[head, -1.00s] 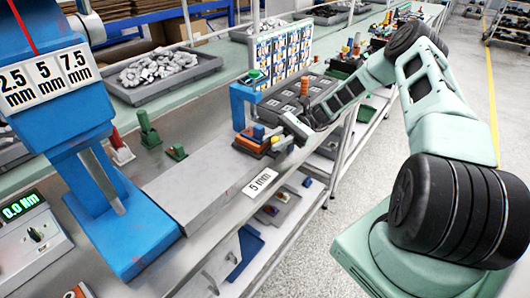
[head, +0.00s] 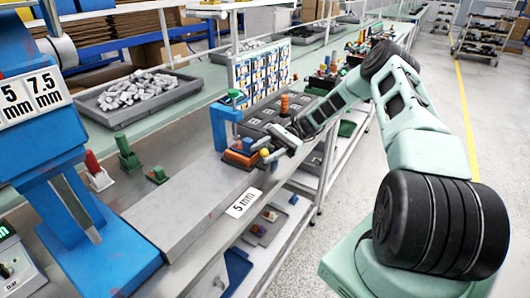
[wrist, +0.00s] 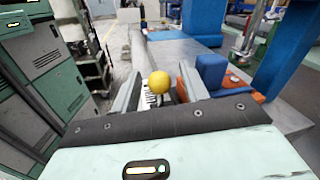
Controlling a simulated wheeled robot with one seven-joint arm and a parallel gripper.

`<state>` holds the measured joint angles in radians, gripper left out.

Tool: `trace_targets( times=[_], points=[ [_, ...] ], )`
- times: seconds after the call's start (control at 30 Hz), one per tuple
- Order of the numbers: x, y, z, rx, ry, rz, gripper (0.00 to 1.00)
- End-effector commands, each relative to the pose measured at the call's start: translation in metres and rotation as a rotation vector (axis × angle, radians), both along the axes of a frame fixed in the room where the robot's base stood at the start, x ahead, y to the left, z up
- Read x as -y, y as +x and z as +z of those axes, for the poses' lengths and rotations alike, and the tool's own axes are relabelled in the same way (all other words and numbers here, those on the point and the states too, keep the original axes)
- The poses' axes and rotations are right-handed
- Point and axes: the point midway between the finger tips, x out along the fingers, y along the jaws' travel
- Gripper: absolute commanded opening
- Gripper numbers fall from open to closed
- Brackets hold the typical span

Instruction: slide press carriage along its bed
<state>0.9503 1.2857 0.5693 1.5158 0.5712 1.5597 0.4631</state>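The press carriage (head: 241,155), an orange base with a blue block on top, sits at the far end of the grey bed (head: 185,212), by a blue arch (head: 219,125). In the wrist view the carriage (wrist: 246,92) is just right of my fingers. A yellow ball knob (wrist: 159,82) stands between my two fingers, with a gap visible on each side. My gripper (wrist: 158,88) is open around the knob. In the head view my gripper (head: 276,153) is at the carriage's right side. The knob's stem is mostly hidden by my gripper.
A blue press frame (head: 95,240) stands at the bed's near end. A "5 mm" label (head: 243,203) is on the bench edge. Green (head: 128,155) and red (head: 97,172) pieces stand behind the bed. A dark compartment tray (head: 290,115) lies beyond the arch. The bed's top looks clear.

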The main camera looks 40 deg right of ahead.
Motion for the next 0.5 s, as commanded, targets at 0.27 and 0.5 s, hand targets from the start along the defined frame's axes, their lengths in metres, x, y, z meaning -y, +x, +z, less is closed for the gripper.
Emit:
trace_targets(
  times=[0.27,0.5],
  points=[
    [0.006,0.001,-0.002,0.000,0.001,0.002,0.45],
    [0.051,0.006,-0.005,0.001,-0.002,0.000,0.45]
  ],
)
